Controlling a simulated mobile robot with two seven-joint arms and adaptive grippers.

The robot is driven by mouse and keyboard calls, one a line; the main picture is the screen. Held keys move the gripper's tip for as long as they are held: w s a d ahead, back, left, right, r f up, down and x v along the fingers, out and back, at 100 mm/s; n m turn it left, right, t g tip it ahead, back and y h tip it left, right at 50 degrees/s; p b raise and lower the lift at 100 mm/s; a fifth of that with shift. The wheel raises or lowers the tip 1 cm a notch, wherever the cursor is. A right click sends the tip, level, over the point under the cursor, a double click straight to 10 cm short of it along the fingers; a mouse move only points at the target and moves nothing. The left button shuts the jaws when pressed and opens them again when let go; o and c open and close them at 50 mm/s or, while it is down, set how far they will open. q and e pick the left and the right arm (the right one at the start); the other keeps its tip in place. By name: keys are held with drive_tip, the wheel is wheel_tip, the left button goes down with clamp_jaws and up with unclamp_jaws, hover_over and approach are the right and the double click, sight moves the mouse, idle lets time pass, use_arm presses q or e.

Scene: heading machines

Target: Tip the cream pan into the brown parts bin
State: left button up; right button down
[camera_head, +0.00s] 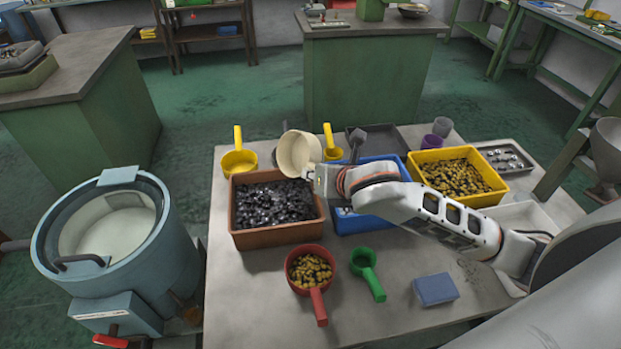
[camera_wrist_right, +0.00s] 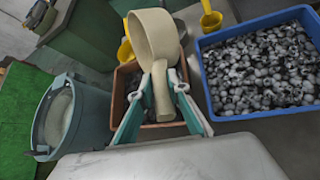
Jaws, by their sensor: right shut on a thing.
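The cream pan (camera_head: 300,152) is held above the back right part of the brown parts bin (camera_head: 279,236). It is tilted on its side in the head view, and I see no parts falling from it. My right gripper (camera_head: 318,178) is shut on its handle. The wrist view shows the handle (camera_wrist_right: 161,92) between the two fingers (camera_wrist_right: 159,76), with the pan body (camera_wrist_right: 152,37) beyond. The brown bin holds a heap of dark, shiny parts; in the wrist view it is partly hidden behind the pan and fingers. My left gripper is not in view.
A blue bin (camera_head: 351,223) stands right beside the brown one, partly under my right arm. A yellow bin (camera_head: 487,198) of brassy parts is further right. Yellow scoops (camera_head: 239,162), a red pan (camera_head: 319,306) and a green scoop (camera_head: 373,283) lie around. A blue drum (camera_head: 118,262) stands left.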

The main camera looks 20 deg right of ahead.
drive_tip(key=shift+w+d+r+m+g+y+b, duration=0.3)
drive_tip(key=shift+d+m+y, duration=0.5)
drive_tip(key=shift+y, duration=0.45)
drive_tip(key=shift+w+d+r+m+g+y+b, duration=0.15)
drive_tip(key=shift+d+m+g+y, duration=0.35)
drive_tip(key=shift+m+y, duration=0.6)
drive_tip(key=shift+w+d+r+m+g+y+b, duration=0.1)
drive_tip(key=shift+w+d+r+m+g+y, duration=0.15)
drive_tip(key=shift+d+m+y, duration=0.85)
drive_tip(key=shift+a+n+y, duration=0.25)
drive_tip(key=shift+a+n, duration=0.05)
